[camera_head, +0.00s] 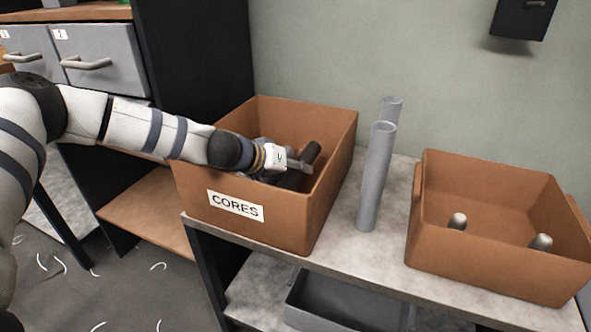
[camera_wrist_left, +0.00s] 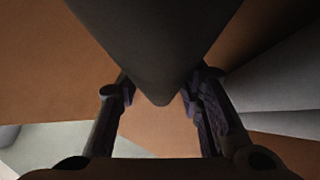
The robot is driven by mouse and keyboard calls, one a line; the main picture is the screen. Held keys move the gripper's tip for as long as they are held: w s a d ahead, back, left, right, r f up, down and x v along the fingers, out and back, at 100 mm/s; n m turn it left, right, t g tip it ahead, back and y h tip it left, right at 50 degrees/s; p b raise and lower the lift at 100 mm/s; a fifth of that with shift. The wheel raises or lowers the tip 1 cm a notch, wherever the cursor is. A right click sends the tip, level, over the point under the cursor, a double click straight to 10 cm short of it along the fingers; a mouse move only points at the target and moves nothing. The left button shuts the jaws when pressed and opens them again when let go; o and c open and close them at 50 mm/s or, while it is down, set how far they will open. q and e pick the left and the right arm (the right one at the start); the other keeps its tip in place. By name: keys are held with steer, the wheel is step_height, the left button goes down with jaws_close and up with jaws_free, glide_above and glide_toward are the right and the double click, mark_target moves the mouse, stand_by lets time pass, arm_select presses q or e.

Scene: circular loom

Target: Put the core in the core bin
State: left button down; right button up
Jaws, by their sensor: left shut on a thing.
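The core bin (camera_head: 224,229) is a brown open box with a "CORES" label, standing on a grey bench. My left arm reaches over its left wall. My left gripper (camera_head: 297,166) is inside the bin's opening and shut on a dark grey cylindrical core (camera_head: 311,152). The core is tilted and its upper end shows above the fingers; its lower end is hidden. In the left wrist view the core (camera_wrist_left: 158,45) sits between the two fingers, with brown bin walls around it. I cannot tell whether the core touches the bin floor. My right gripper is not in view.
Two grey tubes (camera_head: 376,180) stand upright on the bench (camera_head: 348,250) right of the core bin. A second brown bin (camera_head: 480,262) at the right holds two grey-tipped pieces. A dark tray (camera_head: 340,305) sits on the shelf below. Grey drawers (camera_head: 98,60) are at the left.

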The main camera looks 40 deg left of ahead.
arm_select(q)
steer(key=shift+f, duration=0.1)
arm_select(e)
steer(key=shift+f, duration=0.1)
arm_select(q)
steer(key=c, duration=1)
jaws_free()
steer(key=shift+c, duration=0.2)
step_height(320, 180, up, 11)
steer(key=p, duration=0.7)
steer(key=shift+w, duration=0.1)
step_height(320, 180, up, 11)
steer(key=p, duration=0.6)
steer(key=s+d+m, duration=0.2)
steer(key=s+d, duration=0.2)
steer(key=d, duration=0.6)
steer(key=s+d+m+g+h, duration=0.1)
steer(key=s+d+m, duration=0.2)
steer(key=d, duration=0.7)
steer(key=s, duration=0.2)
steer(key=shift+s+m+p, duration=0.3)
steer(key=shift+p, duration=0.05)
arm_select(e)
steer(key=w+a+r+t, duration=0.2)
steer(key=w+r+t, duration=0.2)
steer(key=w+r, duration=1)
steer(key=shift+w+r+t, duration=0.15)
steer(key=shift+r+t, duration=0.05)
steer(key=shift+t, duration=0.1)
